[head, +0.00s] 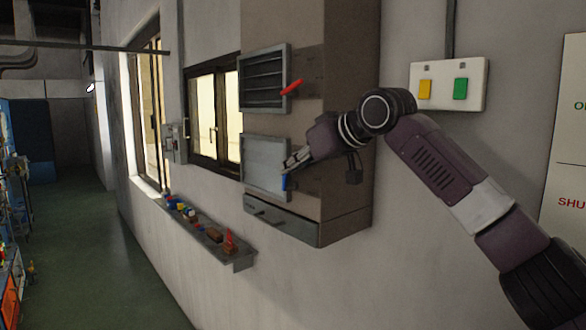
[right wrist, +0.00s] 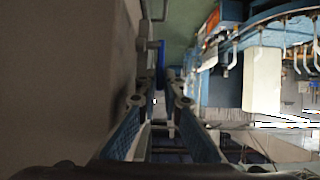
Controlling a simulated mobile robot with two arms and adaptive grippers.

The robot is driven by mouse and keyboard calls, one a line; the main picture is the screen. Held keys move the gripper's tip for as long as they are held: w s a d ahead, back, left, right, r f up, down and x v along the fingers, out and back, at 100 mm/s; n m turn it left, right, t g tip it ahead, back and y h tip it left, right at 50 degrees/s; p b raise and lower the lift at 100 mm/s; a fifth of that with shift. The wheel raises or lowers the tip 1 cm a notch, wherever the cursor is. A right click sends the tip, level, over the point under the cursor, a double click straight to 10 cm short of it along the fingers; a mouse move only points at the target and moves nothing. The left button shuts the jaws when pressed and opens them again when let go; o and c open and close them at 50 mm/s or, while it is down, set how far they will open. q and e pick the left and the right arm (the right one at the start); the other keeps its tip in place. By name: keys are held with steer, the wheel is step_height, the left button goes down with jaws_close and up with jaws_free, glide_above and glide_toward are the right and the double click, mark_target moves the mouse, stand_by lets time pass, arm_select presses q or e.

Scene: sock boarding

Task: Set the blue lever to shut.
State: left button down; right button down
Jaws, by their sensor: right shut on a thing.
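The blue lever (head: 284,183) is on the side of the brown cabinet's lower grey panel (head: 262,160). Only a short blue end shows below my fingers in the head view; the rest is hidden by the gripper. My right gripper (head: 288,166) is shut on the blue lever, reaching in from the right. In the right wrist view the blue lever (right wrist: 161,56) stands between the tips of my right gripper (right wrist: 164,74). My left gripper is not in view.
A red lever (head: 292,87) slants beside the upper louvred panel (head: 264,78). A grey drawer (head: 280,219) lies below. A shelf (head: 240,262) holds small coloured items. A switch box (head: 480,86) has yellow and green buttons. A partly cut-off sign (head: 570,150) reads "SHU".

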stand_by(0.3)
steer(key=c, duration=2.4)
jaws_free()
steer(key=shift+w, duration=0.1)
steer(key=v, duration=1.2)
